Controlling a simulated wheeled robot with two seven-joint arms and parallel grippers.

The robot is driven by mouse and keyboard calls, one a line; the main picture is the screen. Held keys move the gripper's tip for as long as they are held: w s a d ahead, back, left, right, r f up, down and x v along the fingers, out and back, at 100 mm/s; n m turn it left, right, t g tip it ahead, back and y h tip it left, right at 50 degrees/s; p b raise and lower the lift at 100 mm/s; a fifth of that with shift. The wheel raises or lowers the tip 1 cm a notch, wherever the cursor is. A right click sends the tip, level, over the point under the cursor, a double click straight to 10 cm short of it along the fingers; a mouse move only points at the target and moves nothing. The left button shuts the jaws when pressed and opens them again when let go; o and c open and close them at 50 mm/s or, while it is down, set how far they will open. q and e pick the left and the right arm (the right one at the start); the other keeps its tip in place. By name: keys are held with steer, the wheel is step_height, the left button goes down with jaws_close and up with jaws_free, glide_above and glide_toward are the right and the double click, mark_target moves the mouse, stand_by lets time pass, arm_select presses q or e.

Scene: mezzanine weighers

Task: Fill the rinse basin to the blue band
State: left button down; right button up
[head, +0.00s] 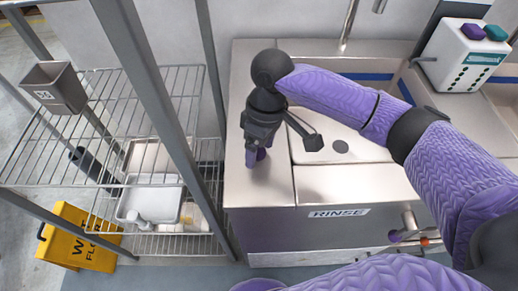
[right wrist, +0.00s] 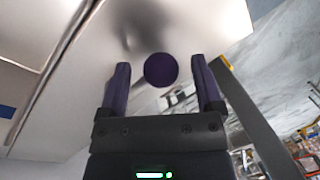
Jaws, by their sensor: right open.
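The rinse basin (head: 325,130) is the steel sink above the RINSE label (head: 339,213). Its floor looks pale and bare, with a dark round drain hole (head: 340,147) showing. The blue band (head: 366,76) runs along its back wall, partly behind my arm. A tap spout (head: 348,25) hangs over the back edge. My right gripper (head: 257,156) points down over the steel deck left of the basin. In the right wrist view my right gripper (right wrist: 160,64) is open, with a dark purple round thing (right wrist: 161,70) between its fingers. My left gripper is out of view.
A wire shelf rack (head: 110,125) with trays and a grey bin (head: 55,88) stands left of the sink. A yellow wet-floor sign (head: 80,238) is below it. A white box with purple and teal tops (head: 466,55) stands at right. A pipe fitting (head: 409,222) juts from the front.

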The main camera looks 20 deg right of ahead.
steer(key=shift+f, duration=0.25)
jaws_close()
steer(key=shift+r, duration=0.1)
